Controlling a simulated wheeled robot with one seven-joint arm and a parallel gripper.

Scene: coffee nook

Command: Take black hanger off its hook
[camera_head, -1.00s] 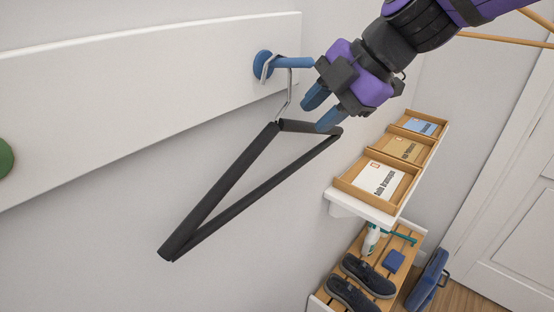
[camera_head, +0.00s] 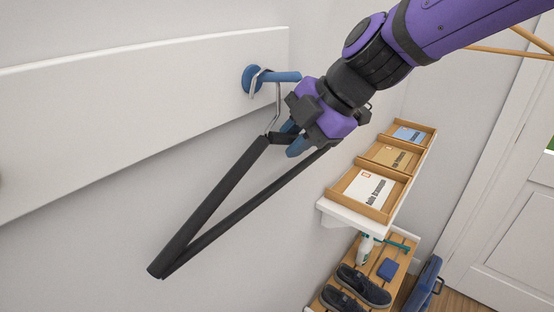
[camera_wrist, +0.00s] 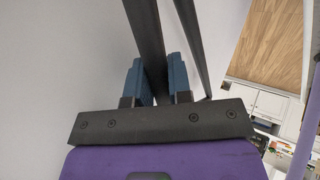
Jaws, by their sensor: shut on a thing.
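The black hanger (camera_head: 212,205) hangs tilted, its metal hook (camera_head: 277,98) still looped over the blue wall hook (camera_head: 272,78) in the head view. My gripper (camera_head: 289,139) is shut on the hanger's upper arm, near the base of the metal hook. In the wrist view the hanger's black bars (camera_wrist: 147,40) run up the picture, one of them between the blue fingertips (camera_wrist: 158,80). The exact contact is partly hidden by my gripper in the head view.
The white rail (camera_head: 130,105) holds the blue hook on the wall. A white shelf (camera_head: 345,214) with wooden trays stands right of my gripper. Below it is a slatted rack with dark shoes (camera_head: 362,284). Bare wall lies below the rail.

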